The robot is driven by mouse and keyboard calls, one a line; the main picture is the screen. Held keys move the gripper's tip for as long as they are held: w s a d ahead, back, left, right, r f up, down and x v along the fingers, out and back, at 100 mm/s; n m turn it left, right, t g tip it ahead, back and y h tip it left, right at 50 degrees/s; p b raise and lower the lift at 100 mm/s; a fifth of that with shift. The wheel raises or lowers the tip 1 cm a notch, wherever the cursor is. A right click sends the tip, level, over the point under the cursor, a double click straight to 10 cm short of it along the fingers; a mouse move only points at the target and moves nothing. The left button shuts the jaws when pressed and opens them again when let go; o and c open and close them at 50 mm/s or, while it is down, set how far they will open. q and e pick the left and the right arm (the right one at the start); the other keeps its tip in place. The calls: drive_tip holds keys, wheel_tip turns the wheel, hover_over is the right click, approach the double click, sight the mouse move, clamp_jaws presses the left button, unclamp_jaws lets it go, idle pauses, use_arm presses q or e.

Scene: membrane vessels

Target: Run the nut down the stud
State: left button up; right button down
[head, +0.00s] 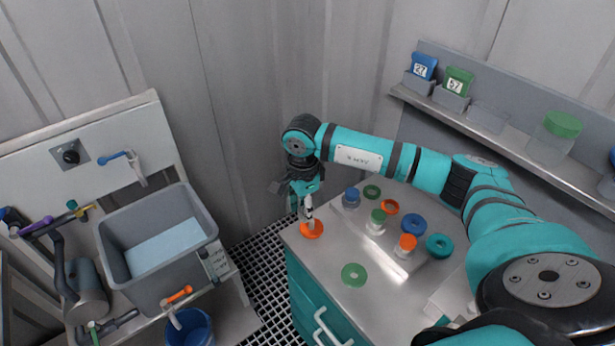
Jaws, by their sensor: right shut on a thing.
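My right gripper (308,212) points down over the front left corner of the steel worktop (325,254). Its fingers are shut on a small orange piece (312,232), which is at worktop level. The orange piece looks like a flanged nut, but it is too small to be sure. The fingers hide its top. I cannot make out the stud, nor whether any thread shows. My left gripper is not in the view.
Loose rings, including a green one (353,275) and a teal one (440,246), lie to the right. Capped vessels (405,246) stand among them. A shelf (510,145) runs behind. A grey sink (128,270) is at left, across a floor grating (262,285).

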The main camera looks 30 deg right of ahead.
drive_tip(key=d+m, duration=0.2)
drive_tip(key=w+d+m+p, duration=0.1)
drive_tip(key=shift+w+r, duration=0.1)
drive_tip(key=shift+r, duration=0.15)
drive_tip(key=shift+w+d+f+m, duration=0.1)
drive_tip(key=shift+d+f+m, duration=0.1)
drive_tip(key=shift+m, duration=0.1)
drive_tip(key=shift+a+f+b, duration=0.1)
drive_tip(key=shift+f+b, duration=1.4)
drive_tip(key=shift+f, duration=1.35)
drive_tip(key=shift+f+b, duration=1.3)
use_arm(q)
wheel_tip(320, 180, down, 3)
use_arm(e)
drive_tip(key=shift+r, duration=0.1)
